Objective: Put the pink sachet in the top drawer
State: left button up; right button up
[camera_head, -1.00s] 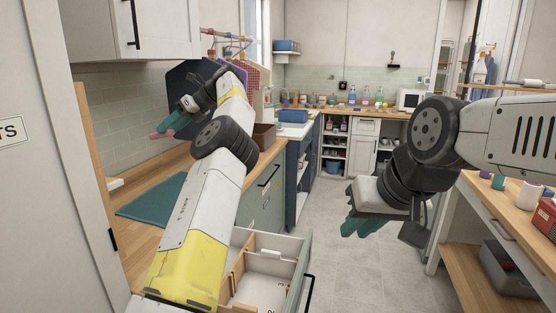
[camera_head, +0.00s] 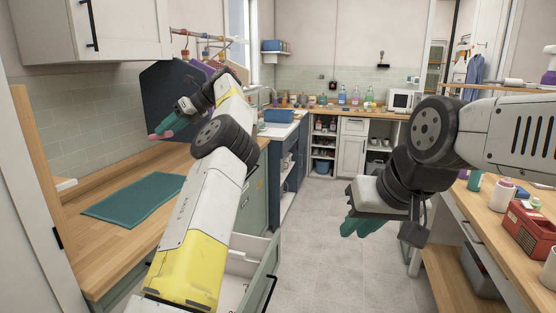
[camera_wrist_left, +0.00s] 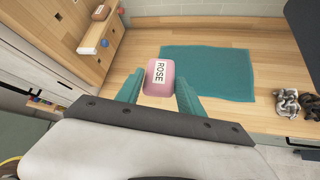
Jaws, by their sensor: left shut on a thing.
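The pink sachet (camera_wrist_left: 158,89), labelled ROSE, is held between the teal fingers of my left gripper (camera_wrist_left: 160,79). In the head view the sachet (camera_head: 154,137) is a small pink end at the tips of my left gripper (camera_head: 163,131), above the wooden counter. An open drawer (camera_head: 265,272) with a dark handle shows low in the head view, beside my left arm, which hides much of its inside. My right gripper (camera_head: 358,224) hangs over the floor on the right; its teal fingers overlap, so its opening is unclear.
A teal mat (camera_head: 133,199) lies on the left counter (camera_head: 85,250). An upper cabinet (camera_head: 125,25) hangs above it. On the right, a wooden table (camera_head: 480,222) carries a red box (camera_head: 528,232) and bottles. The grey floor (camera_head: 315,220) between is clear.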

pick_arm(q)
jog(key=shift+w+a+f+m+t, duration=0.3)
jog(key=shift+w+a+f, duration=0.05)
jog(key=shift+w+f, duration=0.15)
jog(key=w+a+f+m+t+h, duration=0.1)
jog(key=w+a+f+m+t, duration=0.2)
jog(key=f, duration=0.5)
jog(key=s+d+f+m+t+h, duration=0.1)
jog(key=d+f+m+t+h, duration=0.15)
jog(key=f, duration=0.25)
jog(key=d+f+m+t+h, duration=0.1)
jog(key=d+f+m+t, duration=0.15)
jog(key=f+m, duration=0.2)
jog(key=s+d+f+m+t+h, duration=0.1)
jog(key=s+d+f+m+h, duration=0.2)
jog(key=s+d+f, duration=0.3)
jog(key=s+d+f+m+t+h, duration=0.1)
jog(key=s+d+f+m+h, duration=0.2)
jog(key=s+d+f, duration=0.4)
jog(key=s+d+m, duration=0.1)
jog(key=s+d, duration=0.2)
jog(key=d, duration=0.2)
jog(key=shift+s+d, duration=0.3)
jog(key=shift+d, duration=0.1)
